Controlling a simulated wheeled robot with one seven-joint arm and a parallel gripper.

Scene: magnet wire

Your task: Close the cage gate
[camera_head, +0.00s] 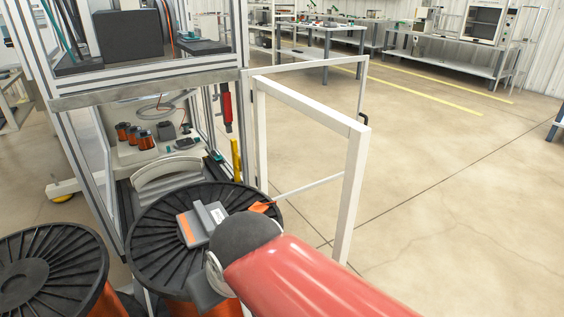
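The cage gate (350,193) is a white, open rectangular frame. It stands swung out to the right of the metal cage (150,88), leaving the cage's lower opening uncovered. A thinner pale frame with a small dark handle (363,117) shows just behind the gate's top bar; I cannot tell how the two join. My gripper (262,207), with an orange tip, is left of the gate's outer post and in front of the opening, over a black spool. It appears apart from the post. My red arm hides part of it, and its finger gap is unclear.
Large black spools with copper wire (45,262) stand at lower left. Small copper spools (146,140) sit inside the cage. A red cylinder (227,108) hangs by the gate's hinge side. Open floor (460,190) lies right of the gate; workbenches (330,38) stand far behind.

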